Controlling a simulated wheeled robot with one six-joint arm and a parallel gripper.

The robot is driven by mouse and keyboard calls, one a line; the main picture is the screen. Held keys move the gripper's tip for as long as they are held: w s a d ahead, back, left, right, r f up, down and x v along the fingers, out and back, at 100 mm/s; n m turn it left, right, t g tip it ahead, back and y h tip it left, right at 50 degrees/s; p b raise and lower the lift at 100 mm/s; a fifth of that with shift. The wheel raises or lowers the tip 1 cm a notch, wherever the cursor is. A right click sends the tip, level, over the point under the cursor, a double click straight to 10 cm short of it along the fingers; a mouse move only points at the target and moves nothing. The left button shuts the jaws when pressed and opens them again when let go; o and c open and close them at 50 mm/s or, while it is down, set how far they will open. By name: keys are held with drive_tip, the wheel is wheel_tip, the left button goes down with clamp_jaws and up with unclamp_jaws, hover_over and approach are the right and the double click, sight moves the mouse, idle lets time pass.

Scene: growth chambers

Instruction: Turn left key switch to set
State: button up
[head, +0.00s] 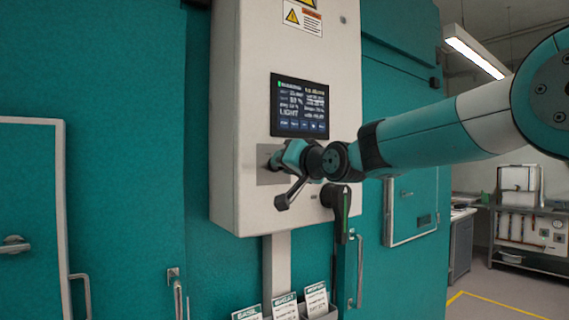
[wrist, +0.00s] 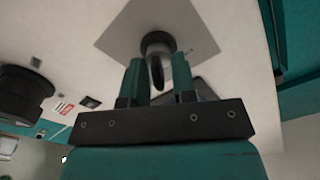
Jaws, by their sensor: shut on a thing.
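The key switch (wrist: 157,46) sits on a square grey plate (wrist: 125,32) on the white control box (head: 237,120). In the wrist view its key (wrist: 157,72) sticks out between the two teal fingers of my gripper (wrist: 157,80), which is shut on it. The key's exact angle and any position marks are too small or hidden to read. A lit display (head: 302,105) above shows text including "LIGHT".
A black rotary handle (head: 341,213) stands out from the box just below right of my gripper; it is also at the left of the wrist view (wrist: 22,92). Labelled cards (head: 287,306) stand in a holder below. Teal chamber doors (head: 120,80) flank the box.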

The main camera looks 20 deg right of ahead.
drive_tip(key=o, duration=0.6)
drive_tip(key=b+v, duration=1)
drive_tip(key=v, duration=0.7)
drive_tip(key=shift+s+d, duration=0.1)
drive_tip(key=shift+s, duration=0.1)
drive_tip(key=shift+r, duration=0.1)
